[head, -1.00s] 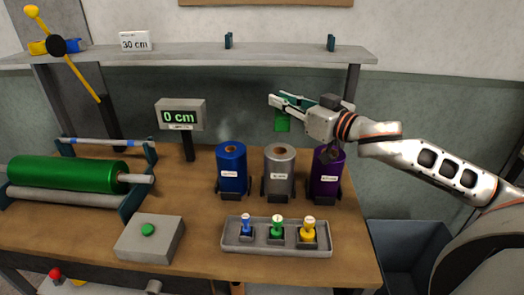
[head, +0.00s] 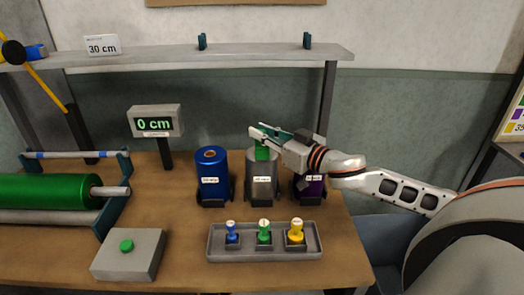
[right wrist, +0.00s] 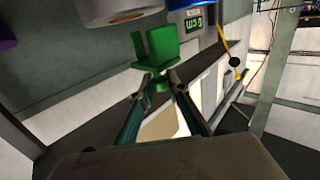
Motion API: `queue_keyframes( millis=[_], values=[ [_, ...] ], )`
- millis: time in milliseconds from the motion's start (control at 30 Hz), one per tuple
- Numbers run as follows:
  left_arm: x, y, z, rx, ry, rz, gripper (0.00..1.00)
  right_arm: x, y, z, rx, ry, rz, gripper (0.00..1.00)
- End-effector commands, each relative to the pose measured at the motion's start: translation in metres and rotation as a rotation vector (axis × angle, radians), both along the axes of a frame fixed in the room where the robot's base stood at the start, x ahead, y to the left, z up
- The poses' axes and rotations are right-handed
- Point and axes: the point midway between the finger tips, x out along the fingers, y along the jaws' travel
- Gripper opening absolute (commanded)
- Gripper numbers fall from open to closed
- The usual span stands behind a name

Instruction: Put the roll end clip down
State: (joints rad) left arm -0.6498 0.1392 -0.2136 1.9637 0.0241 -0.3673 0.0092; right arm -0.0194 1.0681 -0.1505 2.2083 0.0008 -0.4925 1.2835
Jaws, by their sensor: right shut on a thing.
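The roll end clip is a small green bracket (head: 262,154), held in my right gripper (head: 263,134). In the head view it overlaps the top of the silver roll (head: 262,183); I cannot tell whether it touches the roll. In the right wrist view the clip (right wrist: 162,52) sits between the two fingertips (right wrist: 158,79), which are shut on it. The silver roll's end shows beyond it there. My left gripper is not in view.
A blue roll (head: 212,182) and a purple roll (head: 309,188) stand either side. In front is a grey tray (head: 216,246) with several coloured stamps. A green-button box (head: 128,257) and a display reading 0 cm (head: 155,122) are left. A shelf (head: 180,58) runs behind.

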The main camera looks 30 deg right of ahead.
Motion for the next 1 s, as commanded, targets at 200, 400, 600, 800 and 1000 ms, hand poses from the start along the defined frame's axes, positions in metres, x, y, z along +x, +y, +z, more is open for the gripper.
queue_keyframes(
  millis=[200,400,600,800,1000],
  values=[
    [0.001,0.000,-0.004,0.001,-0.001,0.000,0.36,0.000,0.000,-0.019,0.003,0.002,-0.001,0.00],
    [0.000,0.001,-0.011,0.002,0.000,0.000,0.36,0.000,0.000,-0.046,0.001,0.000,-0.001,0.00],
    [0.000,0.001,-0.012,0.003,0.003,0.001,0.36,0.000,0.000,-0.050,-0.001,-0.001,0.000,0.00],
    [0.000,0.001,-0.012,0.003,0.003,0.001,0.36,0.000,0.000,-0.051,0.000,-0.001,-0.001,0.00],
    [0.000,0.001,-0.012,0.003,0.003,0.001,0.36,0.000,0.000,-0.052,-0.001,-0.001,-0.001,0.33]
  ],
)
